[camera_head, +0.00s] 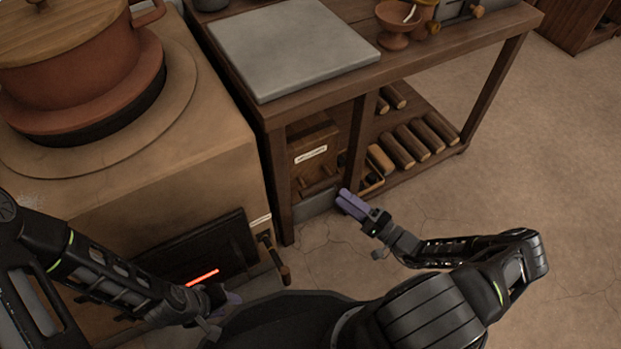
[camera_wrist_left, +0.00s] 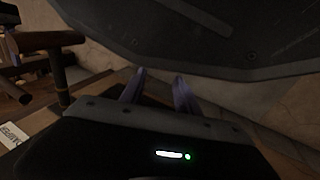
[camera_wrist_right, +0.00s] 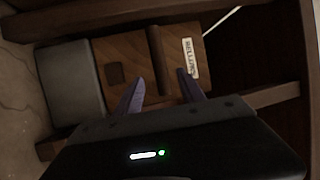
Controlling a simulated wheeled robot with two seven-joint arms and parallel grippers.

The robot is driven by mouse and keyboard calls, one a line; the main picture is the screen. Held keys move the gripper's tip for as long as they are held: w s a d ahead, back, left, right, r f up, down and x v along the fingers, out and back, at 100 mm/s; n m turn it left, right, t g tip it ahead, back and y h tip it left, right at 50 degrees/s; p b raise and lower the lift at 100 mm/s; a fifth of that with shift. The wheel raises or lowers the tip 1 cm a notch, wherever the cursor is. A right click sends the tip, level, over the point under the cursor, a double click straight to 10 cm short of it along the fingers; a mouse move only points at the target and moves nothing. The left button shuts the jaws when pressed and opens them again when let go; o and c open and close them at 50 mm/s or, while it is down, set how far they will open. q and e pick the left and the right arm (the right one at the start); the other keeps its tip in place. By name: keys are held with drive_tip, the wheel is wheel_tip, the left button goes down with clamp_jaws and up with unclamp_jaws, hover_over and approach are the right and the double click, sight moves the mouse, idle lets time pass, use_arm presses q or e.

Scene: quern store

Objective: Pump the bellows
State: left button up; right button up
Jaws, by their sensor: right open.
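The bellows (camera_head: 307,142) is a wooden box with a white label, under the table beside the stove. In the right wrist view the bellows (camera_wrist_right: 132,54) shows a dark wooden bar (camera_wrist_right: 159,62) across its face, next to the label. My right gripper (camera_head: 346,195) is at the table's lower front, close to the bellows. Its fingers (camera_wrist_right: 160,85) are apart with the bar between and beyond them; I cannot tell whether they touch it. My left gripper (camera_head: 234,299) hangs low by the stove front, open and empty in the left wrist view (camera_wrist_left: 160,80).
The stove (camera_head: 215,177) carries a lidded clay pot (camera_head: 75,72) and has a glowing slot (camera_head: 202,277) and a wooden handle (camera_head: 283,272). A table leg (camera_head: 356,150) stands right of the bellows. Logs (camera_head: 420,140) lie on the lower shelf. The floor (camera_head: 540,150) at right is clear.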

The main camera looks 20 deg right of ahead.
sight(325, 185)
idle(0.3)
drive_tip(key=shift+b+x, duration=0.85)
drive_tip(key=shift+x, duration=3.05)
drive_tip(key=shift+c, duration=0.2)
clamp_jaws()
